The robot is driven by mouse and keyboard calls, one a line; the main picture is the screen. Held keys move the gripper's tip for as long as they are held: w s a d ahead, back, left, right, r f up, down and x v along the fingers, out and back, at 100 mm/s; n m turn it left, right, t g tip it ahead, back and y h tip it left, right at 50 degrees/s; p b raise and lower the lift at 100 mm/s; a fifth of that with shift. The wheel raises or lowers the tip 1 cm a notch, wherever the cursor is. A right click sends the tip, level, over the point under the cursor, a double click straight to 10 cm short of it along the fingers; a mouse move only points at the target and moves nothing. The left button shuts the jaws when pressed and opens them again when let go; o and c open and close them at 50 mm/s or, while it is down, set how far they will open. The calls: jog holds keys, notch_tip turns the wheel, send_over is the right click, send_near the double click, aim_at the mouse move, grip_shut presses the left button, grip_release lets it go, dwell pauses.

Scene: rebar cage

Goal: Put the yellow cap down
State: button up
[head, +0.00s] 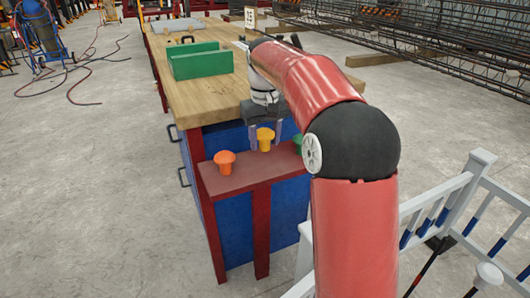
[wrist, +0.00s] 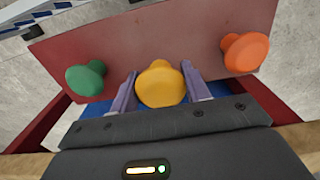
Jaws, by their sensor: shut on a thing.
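The yellow cap (head: 265,136) is mushroom-shaped and sits between the two fingers of my gripper (head: 266,137). In the wrist view the yellow cap (wrist: 160,84) fills the gap between the purple-grey fingers of my gripper (wrist: 160,90), which is shut on it. The cap is over the red-brown ledge (head: 225,183) at the front of the workbench, at its bench-side edge. I cannot tell whether its underside touches the ledge.
An orange cap (head: 225,161) stands on the ledge to the left, and a green cap (head: 298,144) to the right, partly behind my arm. A green open box (head: 200,65) rests on the wooden benchtop (head: 205,103). A white railing (head: 450,205) stands at the right.

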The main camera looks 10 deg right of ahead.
aim_at(265, 162)
jog(key=shift+f, duration=1.9)
jog(key=shift+f+b, duration=0.15)
jog(key=shift+b, duration=0.2)
jog(key=o, duration=0.9)
jog(key=shift+o, duration=0.2)
